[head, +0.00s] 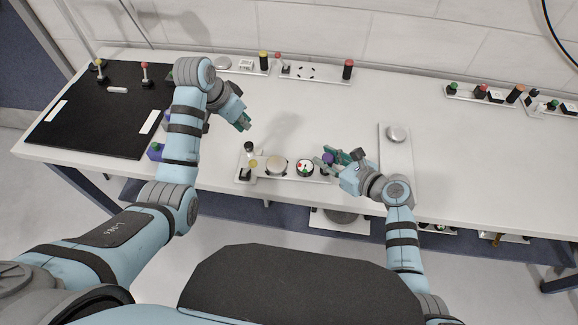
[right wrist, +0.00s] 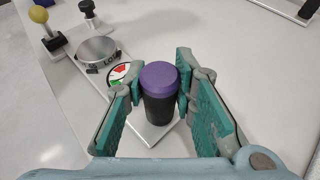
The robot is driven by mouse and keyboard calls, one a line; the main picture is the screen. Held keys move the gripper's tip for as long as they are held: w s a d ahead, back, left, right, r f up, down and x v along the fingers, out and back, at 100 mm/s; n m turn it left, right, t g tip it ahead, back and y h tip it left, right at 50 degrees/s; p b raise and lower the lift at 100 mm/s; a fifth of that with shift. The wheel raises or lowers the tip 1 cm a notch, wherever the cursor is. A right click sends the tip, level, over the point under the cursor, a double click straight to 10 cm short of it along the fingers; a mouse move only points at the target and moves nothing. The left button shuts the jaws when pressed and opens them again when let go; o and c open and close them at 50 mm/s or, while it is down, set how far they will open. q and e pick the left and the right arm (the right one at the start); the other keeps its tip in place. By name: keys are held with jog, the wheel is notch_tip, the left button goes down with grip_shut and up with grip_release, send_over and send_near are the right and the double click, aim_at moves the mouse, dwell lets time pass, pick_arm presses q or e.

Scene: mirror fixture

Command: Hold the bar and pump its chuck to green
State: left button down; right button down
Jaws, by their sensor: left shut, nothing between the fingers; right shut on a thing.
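The bar is a pale plate (head: 289,178) lying near the table's front edge. It carries a yellow-knobbed lever (head: 253,163), a round metal chuck disc (head: 277,165), a red, white and green dial (head: 305,167) and a black post with a purple cap (right wrist: 160,92). The lever (right wrist: 40,15), disc (right wrist: 97,50) and dial (right wrist: 122,74) also show in the right wrist view. I cannot read the dial's needle surely. My right gripper (head: 331,156) is shut on the post, with one finger on each side. My left gripper (head: 244,124) is shut and empty, above and behind the lever.
A black-topped knob (head: 248,147) stands behind the lever. A black mat (head: 95,115) lies at left. Another pale plate with a disc (head: 396,160) lies right of my right gripper. Several small fixtures line the back edge. The table's middle is clear.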

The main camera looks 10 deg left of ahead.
jog(key=c, duration=1.2)
grip_release()
jog(key=shift+c, duration=0.2)
